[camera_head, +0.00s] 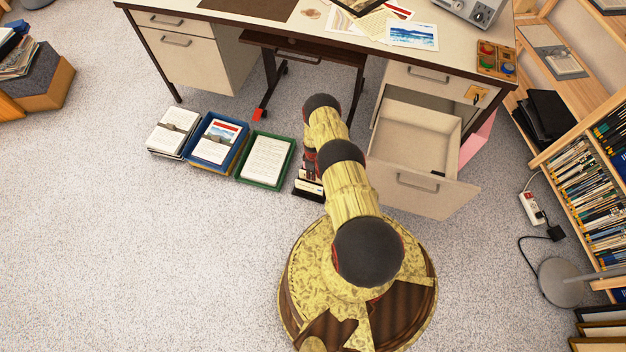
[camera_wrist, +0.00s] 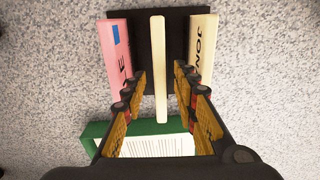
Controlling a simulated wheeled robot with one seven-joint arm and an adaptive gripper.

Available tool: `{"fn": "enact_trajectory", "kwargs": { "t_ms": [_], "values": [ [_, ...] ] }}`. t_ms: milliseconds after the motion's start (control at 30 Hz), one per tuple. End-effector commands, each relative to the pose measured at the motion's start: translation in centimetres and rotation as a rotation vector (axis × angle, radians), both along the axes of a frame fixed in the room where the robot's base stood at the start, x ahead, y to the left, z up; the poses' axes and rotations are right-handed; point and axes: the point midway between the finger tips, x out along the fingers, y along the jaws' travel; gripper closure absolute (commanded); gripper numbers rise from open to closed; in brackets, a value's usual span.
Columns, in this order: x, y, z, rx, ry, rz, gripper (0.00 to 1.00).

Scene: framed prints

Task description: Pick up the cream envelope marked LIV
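A dark holder (camera_wrist: 180,30) on the floor carries a pink envelope-like item (camera_wrist: 115,45) at left, a cream one (camera_wrist: 158,50) seen edge-on in the middle, and a cream one (camera_wrist: 203,45) at right with partly visible dark letters. I cannot read LIV on any of them. My gripper (camera_wrist: 159,78) is open, its fingers on either side of the middle cream item, with gaps showing. In the head view the holder (camera_head: 309,188) is partly hidden by my arm.
A green tray (camera_head: 267,161) with papers, also in the wrist view (camera_wrist: 97,130), lies beside the holder. A blue tray (camera_head: 214,143) and a paper stack (camera_head: 173,132) lie further left. An open desk drawer (camera_head: 425,190) juts out at right.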

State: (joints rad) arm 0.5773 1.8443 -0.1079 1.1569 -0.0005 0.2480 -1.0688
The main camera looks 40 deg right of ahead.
Motion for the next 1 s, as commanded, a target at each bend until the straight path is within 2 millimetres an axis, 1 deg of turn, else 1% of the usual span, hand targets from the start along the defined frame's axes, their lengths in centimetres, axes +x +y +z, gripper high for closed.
{"fn": "enact_trajectory", "kwargs": {
  "t_ms": [67, 467, 1000],
  "values": [
    [0.0, 0.01, 0.0, 0.0, 0.0, 0.0, 0.77],
    [-0.02, 0.01, -0.01, 0.0, 0.0, 0.0, 1.0],
    [0.0, -0.01, 0.01, 0.0, 0.0, 0.0, 1.0]
  ]
}}
